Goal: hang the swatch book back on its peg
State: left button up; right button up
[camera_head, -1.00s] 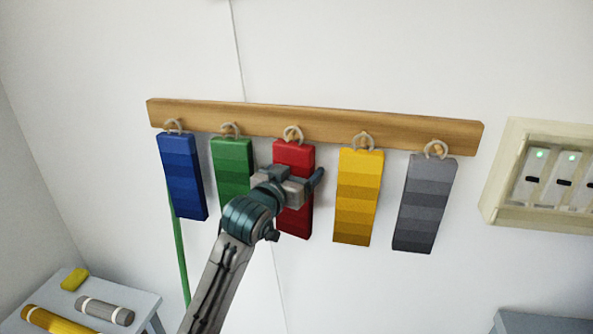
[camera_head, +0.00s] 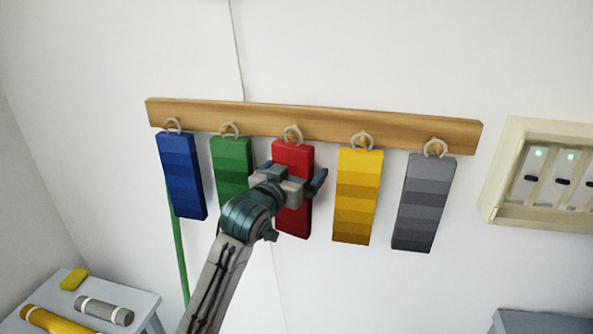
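The red swatch book (camera_head: 293,153) hangs below the wooden rail (camera_head: 390,133), its ring (camera_head: 292,134) at a peg in the middle. My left gripper (camera_head: 293,178) is in front of the red book, with one finger beside each edge. The fingers look spread a little wider than the book, so it appears open. The gripper and wrist hide the book's middle and part of its lower left. My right gripper is not in view.
Blue (camera_head: 182,178), green (camera_head: 231,158), yellow (camera_head: 357,200) and grey (camera_head: 424,205) swatch books hang on either side. A cream panel box (camera_head: 497,190) is on the wall at right. A table (camera_head: 143,308) with rolls stands lower left.

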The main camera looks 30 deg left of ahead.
pick_arm(q)
jog(key=s+b, duration=0.1)
jog(key=s, duration=1)
jog(key=s+f+g+y, duration=0.1)
jog(key=s+f+g, duration=0.3)
jog(key=f, duration=0.7)
jog(key=s+f+g, duration=0.3)
jog(key=s+f, duration=0.1)
jog(key=f, duration=0.7)
jog(key=s+d+f+g, duration=0.3)
jog(key=s+f+g, duration=0.4)
jog(key=s+f, duration=0.85)
jog(key=s+a+f+g+b, duration=0.15)
jog(key=f+b, duration=0.25)
jog(key=f, duration=1.4)
jog(key=s+a+f+b, duration=0.1)
jog(key=a+f+b, duration=0.15)
jog(key=f, duration=1.65)
jog(key=s+f+b, duration=0.3)
jog(key=s+f, duration=0.6)
jog(key=f, duration=0.3)
jog(key=s+f+g+b, duration=0.1)
jog(key=s+f+b, duration=0.2)
jog(key=s+f, duration=0.6)
notch_tip(320, 180, down, 4)
jog(key=shift+a+r+b, duration=0.25)
jog(key=shift+b, duration=0.1)
